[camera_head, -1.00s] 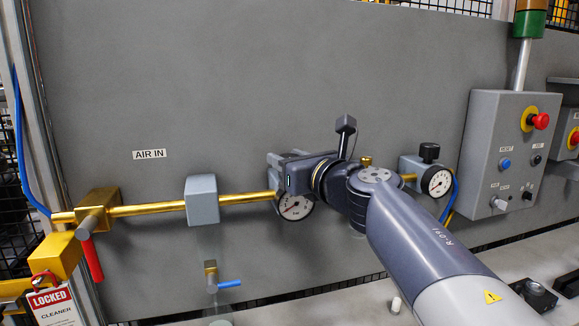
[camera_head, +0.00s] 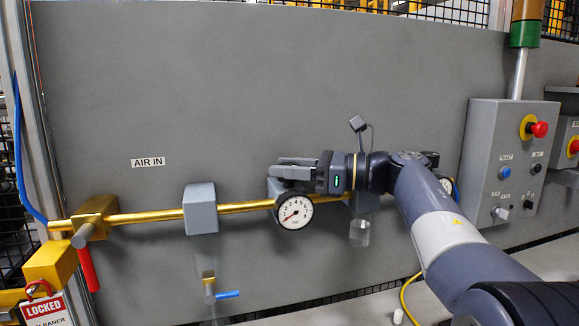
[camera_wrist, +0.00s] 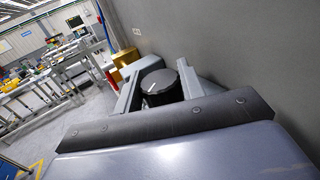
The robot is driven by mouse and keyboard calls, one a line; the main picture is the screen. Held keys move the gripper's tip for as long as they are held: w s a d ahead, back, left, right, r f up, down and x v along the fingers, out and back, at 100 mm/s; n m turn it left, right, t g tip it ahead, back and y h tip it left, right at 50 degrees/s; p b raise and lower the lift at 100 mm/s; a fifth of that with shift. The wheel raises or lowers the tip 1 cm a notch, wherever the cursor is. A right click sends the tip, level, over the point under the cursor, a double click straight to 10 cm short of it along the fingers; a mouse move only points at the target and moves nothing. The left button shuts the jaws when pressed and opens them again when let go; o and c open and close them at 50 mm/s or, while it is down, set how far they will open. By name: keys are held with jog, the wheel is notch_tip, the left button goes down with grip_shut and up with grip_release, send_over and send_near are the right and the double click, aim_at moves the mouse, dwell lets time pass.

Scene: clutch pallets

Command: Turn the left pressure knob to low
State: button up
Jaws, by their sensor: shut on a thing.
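My gripper (camera_head: 295,168) lies level at the top of the left regulator (camera_head: 274,188), above its round white gauge (camera_head: 295,211). In the wrist view the black left pressure knob (camera_wrist: 160,86) with a white mark sits between my two grey fingers (camera_wrist: 158,88), which are shut on it. In the head view the fingers hide the knob. The gauge's red needle points to the lower left. The right gauge (camera_head: 447,186) is mostly hidden behind my arm, and its knob is hidden.
A brass pipe (camera_head: 150,217) runs along the grey wall through a grey block (camera_head: 200,209). A red-handled valve (camera_head: 88,268) and a LOCKED tag (camera_head: 50,308) are at the left. A control box (camera_head: 506,160) with a red button stands at the right.

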aim_at(289, 164)
jog(key=shift+n+g, duration=0.6)
jog(key=shift+g, duration=0.3)
jog(key=o, duration=1)
jog(key=shift+c, duration=0.2)
notch_tip(289, 164, up, 10)
jog(key=shift+f+p, duration=0.1)
jog(key=shift+p, duration=0.75)
jog(key=shift+a, duration=0.1)
